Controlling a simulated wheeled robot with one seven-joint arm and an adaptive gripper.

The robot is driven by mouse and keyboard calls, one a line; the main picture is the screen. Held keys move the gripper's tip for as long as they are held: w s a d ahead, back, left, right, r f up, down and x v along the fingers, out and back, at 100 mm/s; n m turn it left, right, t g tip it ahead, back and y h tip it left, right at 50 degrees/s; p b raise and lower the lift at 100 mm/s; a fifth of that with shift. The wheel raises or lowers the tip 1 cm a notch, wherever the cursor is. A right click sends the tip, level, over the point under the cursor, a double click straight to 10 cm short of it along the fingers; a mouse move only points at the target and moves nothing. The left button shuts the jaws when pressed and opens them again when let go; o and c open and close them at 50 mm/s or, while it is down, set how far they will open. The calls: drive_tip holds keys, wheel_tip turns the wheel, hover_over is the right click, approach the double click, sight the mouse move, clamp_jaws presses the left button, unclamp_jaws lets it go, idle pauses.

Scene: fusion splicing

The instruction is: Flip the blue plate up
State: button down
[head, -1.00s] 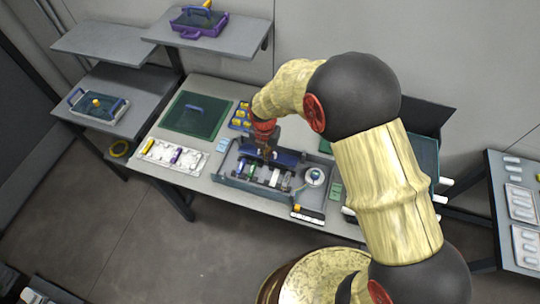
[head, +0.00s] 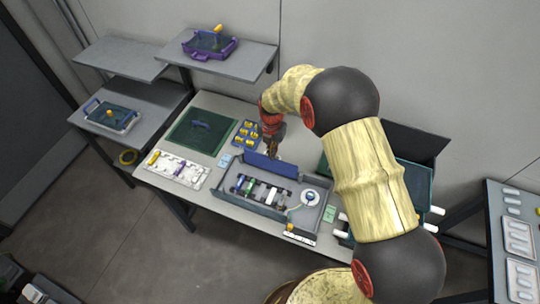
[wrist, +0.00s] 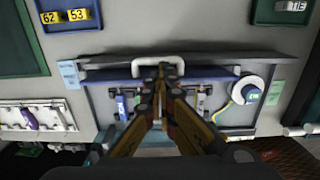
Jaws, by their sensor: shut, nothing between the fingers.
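The blue plate (head: 270,165) is a long panel along the back edge of the grey splicing tray. In the head view its broad face shows, and it looks tilted up. In the wrist view it is a narrow blue strip (wrist: 108,75) with a pale arched handle (wrist: 145,61) at its middle. My gripper (head: 272,154) is at the plate's back edge, near its middle, with the plate partly in front of the tips. In the wrist view my fingers (wrist: 161,70) are closed together over the handle area, holding nothing. Whether they touch the plate cannot be told.
The grey tray (head: 228,193) holds dark and green clamp parts and a white round spool (head: 310,197). A blue bin with yellow blocks (head: 246,134) and a green mat (head: 187,139) lie behind to the left. A white tray (head: 164,169) is at left.

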drive_tip(key=shift+w+d+f+g+y+p, duration=0.2)
drive_tip(key=shift+w+d+f+g, duration=0.15)
drive_tip(key=shift+w+f+g, duration=0.2)
drive_tip(key=shift+w+d+f+g+y+p, duration=0.1)
drive_tip(key=shift+w+d+f+g+y, duration=0.2)
drive_tip(key=shift+w+g, duration=0.35)
drive_tip(key=shift+f, duration=0.1)
drive_tip(key=shift+w, duration=0.1)
drive_tip(key=a+v, duration=0.1)
drive_tip(key=v, duration=1.1)
drive_tip(key=shift+w+d+r, duration=0.15)
drive_tip(key=shift+d+r, duration=0.1)
drive_tip(key=shift+d, duration=0.15)
